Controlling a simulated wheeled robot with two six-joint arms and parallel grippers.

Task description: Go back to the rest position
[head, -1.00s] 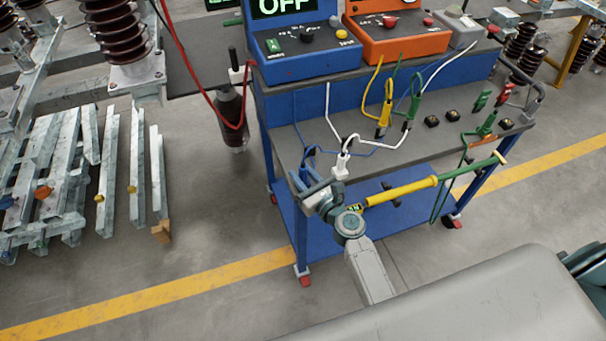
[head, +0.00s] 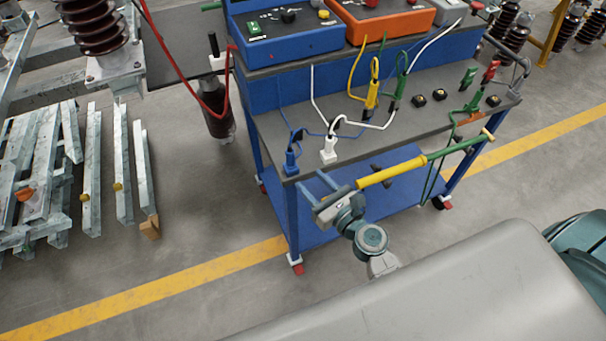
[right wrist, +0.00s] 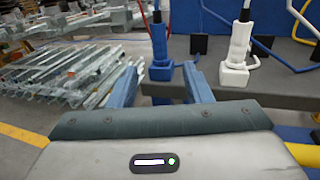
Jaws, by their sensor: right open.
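My right gripper (head: 316,183) is at the front left corner of the blue trolley (head: 340,205), just off the edge of its grey top (head: 275,130). Its two blue fingers are apart with nothing between them; they also show in the right wrist view (right wrist: 163,86). A blue plug (head: 292,160) stands on the trolley top near that corner, beyond the fingers and clear of them. In the right wrist view the blue plug (right wrist: 160,50) appears straight ahead, with a white plug (right wrist: 237,58) to its right. My left gripper is not in view.
A yellow and green pole (head: 390,172) runs along the trolley's front, close to the right gripper. Yellow and green clips and looped cables lie on the top. Blue and orange instrument boxes (head: 385,18) stand behind. Metal beams (head: 92,165) lie at left; floor between is clear.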

